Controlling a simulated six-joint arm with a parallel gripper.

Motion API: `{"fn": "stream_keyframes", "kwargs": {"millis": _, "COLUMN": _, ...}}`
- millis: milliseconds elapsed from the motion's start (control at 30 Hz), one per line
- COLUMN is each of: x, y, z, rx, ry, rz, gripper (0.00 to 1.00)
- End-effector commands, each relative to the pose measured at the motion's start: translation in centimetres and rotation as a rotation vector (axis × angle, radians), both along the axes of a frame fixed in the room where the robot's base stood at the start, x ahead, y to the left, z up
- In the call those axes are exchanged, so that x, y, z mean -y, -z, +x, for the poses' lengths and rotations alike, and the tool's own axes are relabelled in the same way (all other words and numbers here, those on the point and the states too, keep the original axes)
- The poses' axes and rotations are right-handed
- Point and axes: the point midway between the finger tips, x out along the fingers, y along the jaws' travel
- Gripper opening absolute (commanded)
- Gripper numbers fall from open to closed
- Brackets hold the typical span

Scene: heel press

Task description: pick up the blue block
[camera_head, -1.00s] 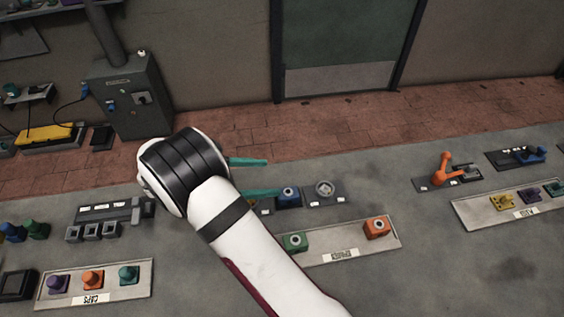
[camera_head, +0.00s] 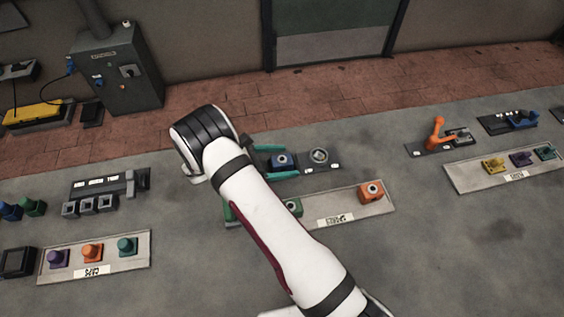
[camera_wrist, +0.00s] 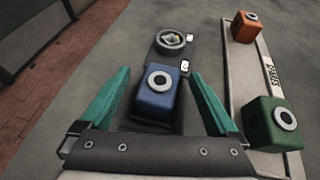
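The blue block (camera_wrist: 156,97) has a pale ring with a dark centre on its top. It sits on a dark plate beside a round grey fitting (camera_wrist: 171,40). It also shows in the head view (camera_head: 282,160). My gripper (camera_wrist: 157,101) is open, with one teal finger on each side of the block. Gaps show between the fingers and the block in the wrist view. In the head view my gripper (camera_head: 277,161) is low at the plate, and my arm hides part of it.
A pale tray (camera_head: 345,208) close by holds an orange block (camera_head: 371,191) and a green block (camera_wrist: 273,124); the green one is near my right finger in the wrist view. An orange lever (camera_head: 436,134) stands to the right.

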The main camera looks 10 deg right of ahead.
Motion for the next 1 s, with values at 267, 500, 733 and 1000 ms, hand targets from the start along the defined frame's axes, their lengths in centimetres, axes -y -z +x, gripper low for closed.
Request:
{"fn": "stream_keyframes", "kwargs": {"millis": 267, "x": 0.0, "y": 0.0, "z": 0.0, "rx": 0.000, "ry": 0.001, "rz": 0.000, "gripper": 0.46}}
{"fn": "stream_keyframes", "kwargs": {"millis": 500, "x": 0.0, "y": 0.0, "z": 0.0, "rx": -0.001, "ry": 0.000, "rz": 0.000, "gripper": 0.02}}
{"fn": "stream_keyframes", "kwargs": {"millis": 733, "x": 0.0, "y": 0.0, "z": -0.1, "rx": -0.002, "ry": 0.001, "rz": -0.001, "gripper": 0.00}}
{"fn": "stream_keyframes", "kwargs": {"millis": 1000, "x": 0.0, "y": -1.8, "z": 0.0, "rx": 0.000, "ry": 0.001, "rz": -0.001, "gripper": 0.00}}
